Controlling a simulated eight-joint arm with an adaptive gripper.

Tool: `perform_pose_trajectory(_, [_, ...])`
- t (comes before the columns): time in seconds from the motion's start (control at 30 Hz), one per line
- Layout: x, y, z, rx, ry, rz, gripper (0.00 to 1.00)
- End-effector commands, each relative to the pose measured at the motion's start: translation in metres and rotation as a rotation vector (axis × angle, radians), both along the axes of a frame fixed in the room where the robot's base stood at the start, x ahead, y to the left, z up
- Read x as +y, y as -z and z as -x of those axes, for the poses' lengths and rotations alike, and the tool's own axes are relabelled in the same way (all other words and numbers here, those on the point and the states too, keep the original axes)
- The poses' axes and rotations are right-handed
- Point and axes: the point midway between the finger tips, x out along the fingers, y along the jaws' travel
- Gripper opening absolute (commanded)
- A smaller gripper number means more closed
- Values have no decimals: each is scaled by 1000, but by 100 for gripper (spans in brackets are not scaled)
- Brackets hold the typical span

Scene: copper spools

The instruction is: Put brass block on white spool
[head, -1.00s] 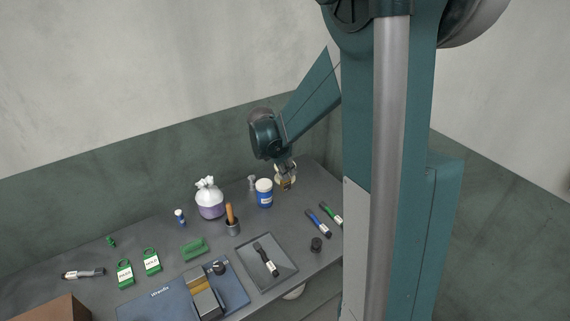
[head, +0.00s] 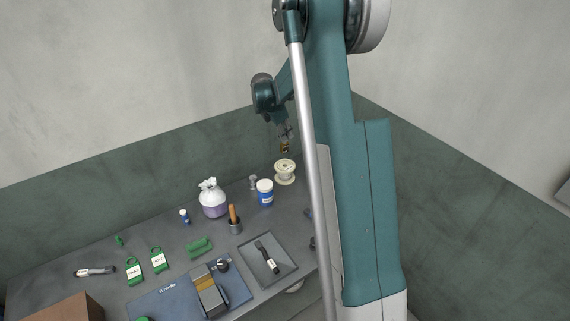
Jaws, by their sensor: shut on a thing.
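The brass block (head: 285,149) is small and golden. My gripper (head: 284,140) is shut on it and holds it in the air near the back right of the table. The white spool (head: 285,175) stands on the table below the block, with a visible gap between them in the picture. The spool's upper flange and pale core show. The finger details are too small to make out.
A white-lidded blue jar (head: 265,192) and a small grey fitting (head: 253,183) stand left of the spool. A white-and-purple bag (head: 212,198) is further left. A dark tray (head: 268,262) holding a marker lies in front.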

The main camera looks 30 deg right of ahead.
Motion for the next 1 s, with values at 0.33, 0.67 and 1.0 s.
perform_pose_trajectory(0.33, [-12,-3,-15,3,0,0,0])
perform_pose_trajectory(0.67, [-11,-2,-15,3,0,0,0])
perform_pose_trajectory(1.0, [-11,32,-15,3,0,0,0])
